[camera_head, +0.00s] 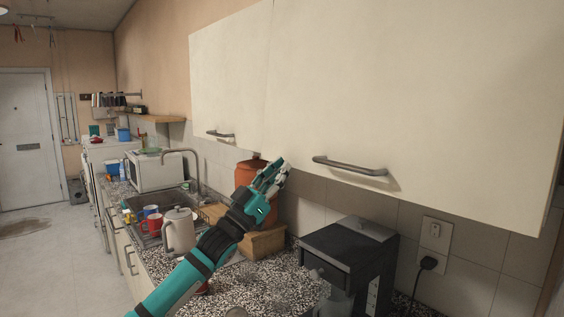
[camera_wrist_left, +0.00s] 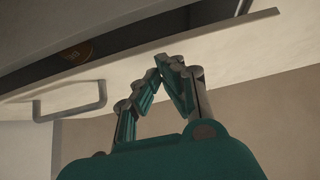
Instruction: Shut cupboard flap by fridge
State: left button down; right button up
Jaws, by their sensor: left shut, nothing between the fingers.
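Cream wall-cupboard fronts fill the upper part of the head view. The left front (camera_head: 228,80) has a grey bar handle (camera_head: 220,134), and the larger right front (camera_head: 420,90) has a longer one (camera_head: 350,167). My left gripper (camera_head: 279,168) is shut and empty, raised just below the fronts' lower edges near their seam. In the left wrist view a handled flap (camera_wrist_left: 150,70) stands open, with a dark gap behind it. My shut fingertips (camera_wrist_left: 160,66) overlap the flap there; contact is unclear. No fridge is clearly identifiable. My right gripper is out of view.
Below are a kettle (camera_head: 179,230), red and blue mugs, a sink, an orange-brown pot (camera_head: 247,172) and a dark coffee machine (camera_head: 350,255) on the speckled counter (camera_head: 270,280). A wall socket (camera_head: 434,236) is at right. Open floor (camera_head: 60,260) lies left.

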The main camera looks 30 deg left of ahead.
pick_arm(q)
jog(key=shift+w+d+f, duration=0.1)
jog(key=shift+w, duration=0.1)
jog(key=shift+w+f, duration=0.1)
jog(key=shift+w, duration=0.2)
jog(key=shift+w+d+f+t+b, duration=0.1)
jog(key=shift+w+d+t+b, duration=0.2)
jog(key=shift+w, duration=0.3)
jog(key=shift+w+d+f+t+b, duration=0.1)
jog(key=shift+w+d+t+b, duration=0.2)
jog(key=shift+w, duration=0.3)
jog(key=shift+s+a, duration=0.1)
jog(key=shift+s, duration=0.05)
